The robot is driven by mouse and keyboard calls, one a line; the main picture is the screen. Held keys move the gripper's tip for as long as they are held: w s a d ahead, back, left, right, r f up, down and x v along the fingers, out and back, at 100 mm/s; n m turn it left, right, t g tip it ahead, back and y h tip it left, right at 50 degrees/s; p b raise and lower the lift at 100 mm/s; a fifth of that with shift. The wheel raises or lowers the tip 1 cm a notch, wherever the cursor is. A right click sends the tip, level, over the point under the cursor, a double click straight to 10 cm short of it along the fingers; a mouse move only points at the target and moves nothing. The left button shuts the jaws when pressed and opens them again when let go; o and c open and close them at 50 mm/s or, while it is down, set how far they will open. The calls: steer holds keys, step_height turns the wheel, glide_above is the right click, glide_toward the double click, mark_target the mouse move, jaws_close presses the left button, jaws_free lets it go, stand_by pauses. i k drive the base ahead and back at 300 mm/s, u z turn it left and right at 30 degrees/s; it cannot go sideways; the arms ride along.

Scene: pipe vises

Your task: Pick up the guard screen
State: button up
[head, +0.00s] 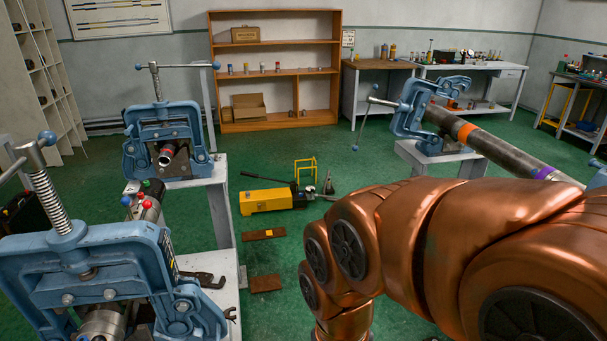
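A small yellow upright frame (305,168) stands on the green floor just behind a yellow pump-like unit (268,199). It may be the guard screen, but it is too small to tell for sure, and its lower part is partly hidden. My copper-coloured arm fills the lower right of the head view and bends down out of the bottom edge. My gripper is out of view, so what it holds does not show.
Blue pipe vises stand on white benches at left (88,275), farther left (165,145) and right (425,110). A long pipe (500,152) runs from the right vise. Flat brown pieces (264,234) lie on the floor. A wooden shelf (275,46) stands at the back.

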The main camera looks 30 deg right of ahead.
mark_target(305, 169)
steer(key=k, duration=0.35)
steer(key=z, duration=1.1)
steer(key=i, duration=1.75)
steer(key=u, duration=0.3)
steer(key=i, duration=1.75)
steer(key=u, duration=0.45)
steer(key=i, duration=1.7)
steer(key=u, duration=0.45)
steer(key=i, duration=0.9)
steer(key=u, duration=0.05)
